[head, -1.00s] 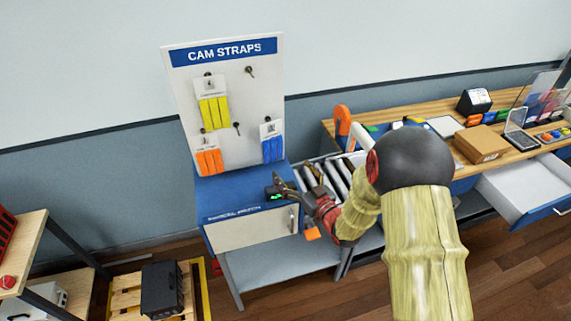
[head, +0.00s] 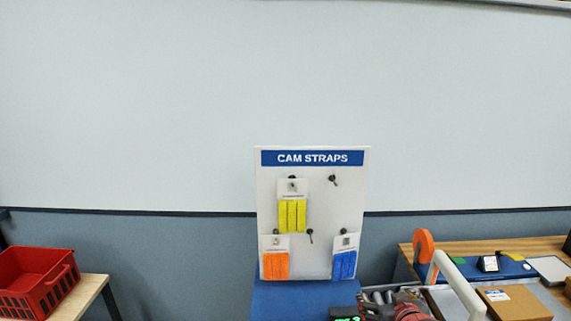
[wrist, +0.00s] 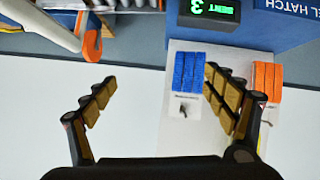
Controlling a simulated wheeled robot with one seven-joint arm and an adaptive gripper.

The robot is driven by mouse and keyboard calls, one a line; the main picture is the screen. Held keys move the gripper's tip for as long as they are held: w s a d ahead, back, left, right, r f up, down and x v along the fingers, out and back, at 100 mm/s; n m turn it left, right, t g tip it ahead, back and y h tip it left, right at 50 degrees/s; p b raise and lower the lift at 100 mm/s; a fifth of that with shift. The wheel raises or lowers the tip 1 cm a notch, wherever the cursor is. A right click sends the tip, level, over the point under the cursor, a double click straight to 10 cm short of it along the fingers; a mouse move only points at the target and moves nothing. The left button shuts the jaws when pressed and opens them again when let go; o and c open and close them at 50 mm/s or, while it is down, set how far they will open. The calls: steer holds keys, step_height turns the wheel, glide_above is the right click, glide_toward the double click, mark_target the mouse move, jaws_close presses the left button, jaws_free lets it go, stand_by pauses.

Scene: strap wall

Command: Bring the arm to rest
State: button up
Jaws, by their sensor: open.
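My gripper (wrist: 160,78) is open, with its two fingers wide apart and nothing between them in the wrist view. In the head view my gripper (head: 383,301) shows only partly at the bottom edge, right of the small green readout (head: 345,312). The rest of my arm is mostly out of the head picture. In the wrist view, upside down, the right finger overlaps the edge of the blue strap pack (wrist: 186,72) on the board; I cannot tell the gap between them.
The CAM STRAPS board (head: 294,215) holds yellow (head: 292,216), orange (head: 276,265) and blue straps. It stands on the blue cabinet (head: 290,300). Right are an orange ring-shaped thing (head: 423,245) and a cardboard box (head: 515,303). A red crate (head: 35,285) stands left.

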steer(key=s+a+g+b, duration=0.2)
steer(key=s+a+g, duration=0.1)
steer(key=s, duration=1)
steer(key=s+a+f+m+g+y+b, duration=0.1)
steer(key=s+a+g+b, duration=0.2)
steer(key=s, duration=1)
steer(key=shift+s+a+f, duration=0.15)
steer(key=shift+s+a, duration=0.1)
steer(key=shift+c, duration=0.5)
